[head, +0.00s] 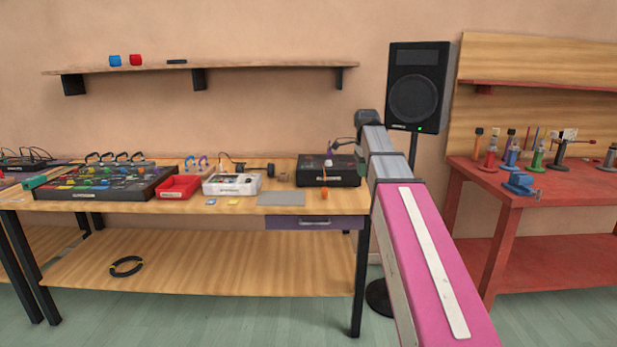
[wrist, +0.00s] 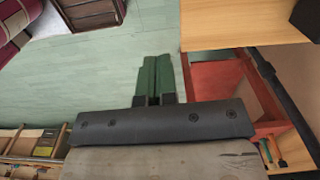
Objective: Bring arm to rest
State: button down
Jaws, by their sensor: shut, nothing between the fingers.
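My gripper (wrist: 157,62) shows in the wrist view. Its two green fingers lie side by side, shut with nothing between them. Green plank floor (wrist: 100,65) lies behind the fingers, and they touch nothing that I can see. In the head view my pink and grey arm reaches up from the lower right, in front of the gap between the wooden bench (head: 240,288) and the red workbench (head: 550,212).
A black speaker (head: 416,85) stands on a pole behind my arm. The wooden bench carries a mixer board (head: 105,182), a red tray (head: 178,187), a white box (head: 231,184) and a black box (head: 329,172). A wall shelf (head: 200,68) runs above. Floor shows around the benches.

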jog(key=s+f+n, duration=0.5)
jog(key=s+f, duration=0.2)
jog(key=f, duration=0.6)
jog(key=s+f+n, duration=0.6)
jog(key=s+f, duration=0.1)
jog(key=f, duration=0.6)
jog(key=s+f+n, duration=0.6)
jog(key=s+f, duration=0.1)
jog(key=f, duration=0.6)
jog(key=shift+f, duration=0.3)
